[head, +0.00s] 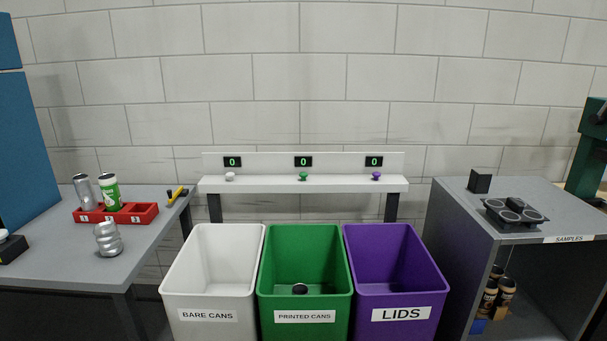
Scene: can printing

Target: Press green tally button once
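The green tally button (303,176) stands on a white shelf (260,186) against the wall, in the middle of the head view. The counter display (303,162) above it reads 0. A white button (230,176) is to its left and a purple button (376,176) to its right. Their displays also read 0. Neither of my grippers shows in this view.
The left table (60,262) holds cans and a red tray (140,222). A grey cabinet (463,212) stands right. The space above the bins is clear.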

